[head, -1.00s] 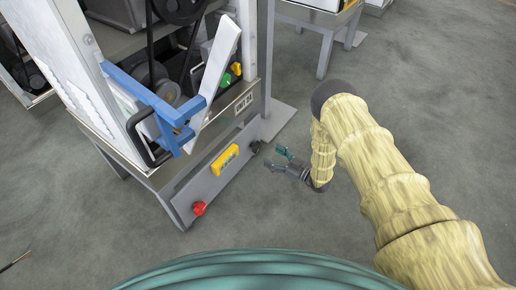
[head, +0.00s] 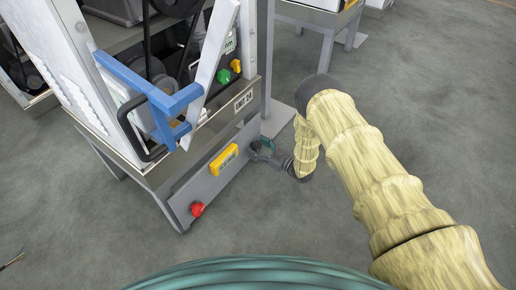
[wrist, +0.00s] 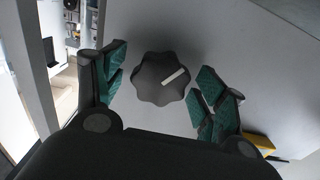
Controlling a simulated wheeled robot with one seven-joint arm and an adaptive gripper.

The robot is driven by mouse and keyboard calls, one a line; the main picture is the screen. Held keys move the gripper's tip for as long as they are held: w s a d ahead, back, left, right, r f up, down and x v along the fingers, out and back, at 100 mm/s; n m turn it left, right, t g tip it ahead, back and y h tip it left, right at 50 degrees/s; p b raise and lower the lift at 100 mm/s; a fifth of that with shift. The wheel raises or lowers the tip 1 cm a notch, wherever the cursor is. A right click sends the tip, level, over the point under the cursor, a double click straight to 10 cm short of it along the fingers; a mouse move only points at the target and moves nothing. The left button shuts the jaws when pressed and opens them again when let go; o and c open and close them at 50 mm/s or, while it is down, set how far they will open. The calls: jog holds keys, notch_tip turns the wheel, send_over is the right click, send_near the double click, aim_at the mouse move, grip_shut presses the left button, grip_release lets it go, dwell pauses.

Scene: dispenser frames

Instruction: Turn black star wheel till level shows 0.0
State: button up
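The black star wheel (wrist: 160,80) is on the grey panel and carries a white mark pointing to the upper right. In the wrist view it lies between the open teal-padded fingers of my gripper (wrist: 163,88), with gaps on both sides. In the head view my gripper (head: 262,151) is at the right end of the panel and hides most of the wheel. The yellow level (head: 224,159) is mounted on the same panel, left of the wheel; its reading is too small to make out. Its yellow edge also shows in the wrist view (wrist: 262,142).
A red knob (head: 197,209) is at the panel's lower left end. A blue bracket (head: 150,92) juts out above the panel. Green (head: 223,76) and yellow (head: 236,66) knobs sit higher on the machine.

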jog(key=c, duration=0.9)
jog(key=shift+r+n+p, duration=0.1)
jog(key=shift+n+p, duration=0.7)
jog(key=shift+n, duration=0.3)
jog(key=o, duration=0.9)
jog(key=shift+o, duration=0.6)
jog(key=v, duration=1.2)
